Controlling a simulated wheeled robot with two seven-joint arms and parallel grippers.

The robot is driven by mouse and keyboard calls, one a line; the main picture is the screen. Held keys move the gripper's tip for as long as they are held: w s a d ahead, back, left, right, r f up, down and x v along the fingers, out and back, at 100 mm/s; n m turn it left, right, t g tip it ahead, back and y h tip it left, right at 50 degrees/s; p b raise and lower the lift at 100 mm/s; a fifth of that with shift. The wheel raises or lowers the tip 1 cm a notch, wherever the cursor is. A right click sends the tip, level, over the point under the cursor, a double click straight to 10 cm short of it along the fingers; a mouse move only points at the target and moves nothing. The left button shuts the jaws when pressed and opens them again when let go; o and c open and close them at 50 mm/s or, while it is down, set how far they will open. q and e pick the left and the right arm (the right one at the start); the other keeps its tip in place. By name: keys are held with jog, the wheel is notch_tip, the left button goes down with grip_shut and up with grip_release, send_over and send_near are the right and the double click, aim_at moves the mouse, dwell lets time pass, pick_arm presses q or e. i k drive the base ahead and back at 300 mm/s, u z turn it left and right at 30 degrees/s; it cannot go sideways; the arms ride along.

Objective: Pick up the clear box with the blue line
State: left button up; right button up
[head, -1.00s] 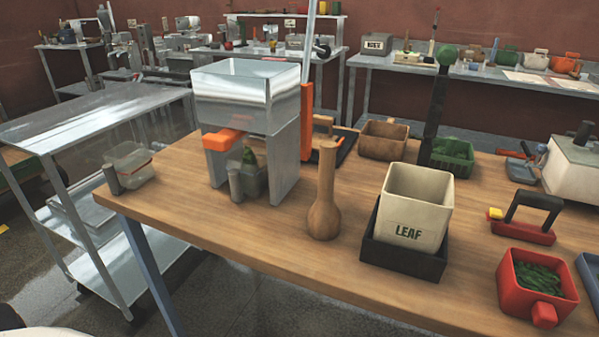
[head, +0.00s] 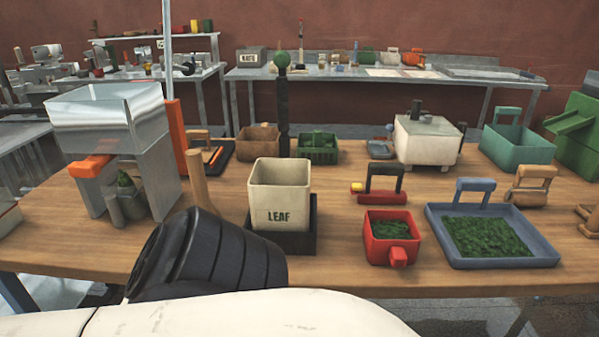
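No clear box with a visible blue line shows. A black ribbed part and a white link of my own arm cross the bottom of the view. Neither gripper is in view.
A cream LEAF bin (head: 281,190) in a black tray, a red scoop (head: 377,243) and a blue tray (head: 450,255) of green leaves stand on the wooden table (head: 345,270). Metal benches stand behind.

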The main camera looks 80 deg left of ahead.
aim_at(124, 193)
jog(key=z, duration=0.1)
jog(key=k, duration=2.05)
jog(key=u, duration=0.8)
